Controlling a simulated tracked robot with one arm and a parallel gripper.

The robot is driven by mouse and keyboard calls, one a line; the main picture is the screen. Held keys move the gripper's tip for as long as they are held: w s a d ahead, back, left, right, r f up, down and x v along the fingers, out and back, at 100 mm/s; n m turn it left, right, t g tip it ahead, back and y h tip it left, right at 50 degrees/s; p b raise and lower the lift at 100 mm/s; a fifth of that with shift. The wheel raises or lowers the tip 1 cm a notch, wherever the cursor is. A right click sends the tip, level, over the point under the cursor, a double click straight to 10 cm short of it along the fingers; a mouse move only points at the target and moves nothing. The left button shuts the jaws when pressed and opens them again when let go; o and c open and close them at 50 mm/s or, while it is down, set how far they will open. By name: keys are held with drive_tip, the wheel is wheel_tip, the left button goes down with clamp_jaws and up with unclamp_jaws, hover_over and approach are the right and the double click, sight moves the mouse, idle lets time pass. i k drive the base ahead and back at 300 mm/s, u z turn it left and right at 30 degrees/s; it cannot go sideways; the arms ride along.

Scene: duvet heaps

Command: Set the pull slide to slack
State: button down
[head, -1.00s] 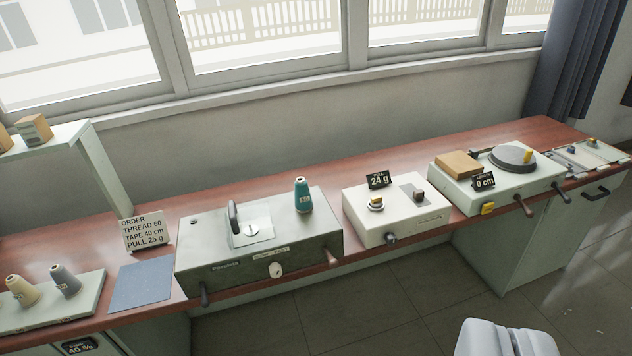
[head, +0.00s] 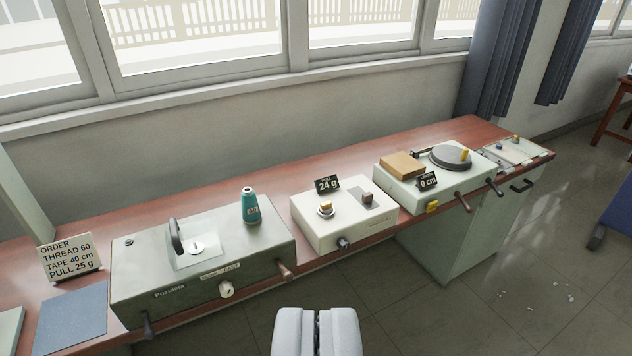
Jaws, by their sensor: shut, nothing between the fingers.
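The white box (head: 335,236) stands on the red-brown bench, with a small black sign (head: 327,184) reading PULL 24 g at its back. On its top is a grey slot plate (head: 376,204) with a dark brown slide knob (head: 367,198), which looks like the pull slide; any position marks are too small to read. Left of it is a yellow-topped round knob (head: 325,208). A dark knob (head: 344,244) sits on the front. My gripper (head: 317,314) is shut and empty, in front of the bench and below the white box in the picture, apart from it.
A grey-green machine (head: 205,265) with a teal thread cone (head: 250,206) stands left. An order sign (head: 70,257) reads THREAD 60, TAPE 40 cm, PULL 25 g. Right is a pale unit (head: 410,197) with a turntable and a 0 cm sign. Handles jut from the bench front; floor is open.

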sight(366, 196)
drive_tip(key=i, duration=0.9)
drive_tip(key=z, duration=0.05)
